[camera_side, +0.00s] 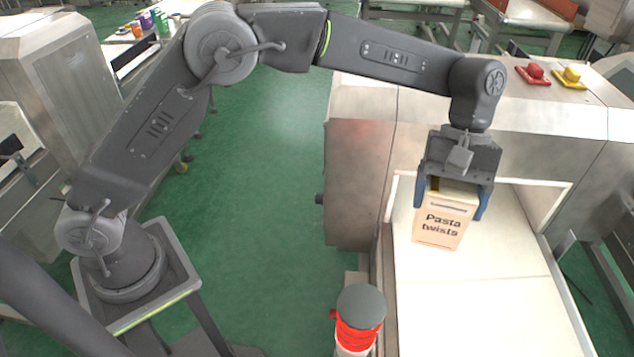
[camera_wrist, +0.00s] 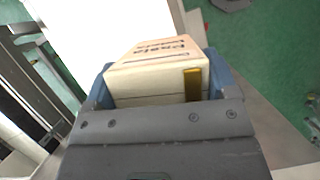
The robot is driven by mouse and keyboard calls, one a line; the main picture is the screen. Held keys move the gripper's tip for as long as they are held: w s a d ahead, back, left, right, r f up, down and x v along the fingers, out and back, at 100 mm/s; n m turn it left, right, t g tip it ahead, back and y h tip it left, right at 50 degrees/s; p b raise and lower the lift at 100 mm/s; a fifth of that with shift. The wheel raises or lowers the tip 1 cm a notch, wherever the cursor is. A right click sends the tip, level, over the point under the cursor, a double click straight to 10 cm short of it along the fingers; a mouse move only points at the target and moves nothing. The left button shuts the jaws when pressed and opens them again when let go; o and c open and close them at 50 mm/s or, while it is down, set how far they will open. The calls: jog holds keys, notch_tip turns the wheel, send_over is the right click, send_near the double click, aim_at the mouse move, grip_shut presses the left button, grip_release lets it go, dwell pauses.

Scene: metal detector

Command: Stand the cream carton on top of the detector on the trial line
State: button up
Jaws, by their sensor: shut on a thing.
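The cream carton (camera_side: 445,218), printed "Pasta twists", is between the blue fingers of my gripper (camera_side: 451,198) at the mouth of the detector (camera_side: 360,175). My gripper is shut on the carton from above. The carton looks close to upright; whether its base touches the white belt (camera_side: 470,310) cannot be told. In the wrist view the carton (camera_wrist: 155,72) sits between both fingers of my gripper (camera_wrist: 165,88), with a dark yellow strip on one face. The detector's flat top lies behind and above the carton in the side view.
A red button (camera_side: 535,73) and a yellow button (camera_side: 572,76) sit on the detector's top, toward the right. A red-banded post with a grey cap (camera_side: 361,306) stands beside the belt. Small coloured containers (camera_side: 147,22) stand on a far table at upper left.

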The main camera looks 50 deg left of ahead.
aim_at(438, 207)
jog(key=s+a+r+m+y, duration=0.3)
jog(key=s+r+m+y, duration=0.3)
jog(key=s+r+m, duration=0.7)
jog(key=w+d+f+n+h, duration=0.1)
jog(key=w+f+n, duration=0.2)
jog(key=f, duration=0.1)
jog(key=w+d+f+n+h, duration=0.1)
jog(key=w+f+n+h, duration=0.1)
jog(key=w+f+n, duration=0.1)
jog(key=w+d+f+n+h, duration=0.1)
jog(key=w+f+n+h, duration=0.1)
jog(key=w+f+n, duration=0.2)
notch_tip(438, 207, down, 3)
jog(key=shift+d+r+n, duration=0.1)
jog(key=shift+r+n, duration=0.1)
jog(key=shift+n, duration=0.1)
jog(key=w+f+n+t+h, duration=0.35)
jog(key=w+f+n, duration=0.45)
jog(key=n, duration=0.5)
jog(key=shift+n+y, duration=0.25)
jog(key=shift+n, duration=0.05)
jog(key=shift+s+d+f, duration=0.3)
jog(key=shift+d+f, duration=1.5)
jog(key=shift+f, duration=0.1)
jog(key=shift+s+d+f, duration=0.35)
jog(key=shift+d+f, duration=1.45)
jog(key=shift+f, duration=0.05)
jog(key=shift+s+d+f, duration=0.3)
jog(key=shift+d+f, duration=1.5)
jog(key=shift+f, duration=0.1)
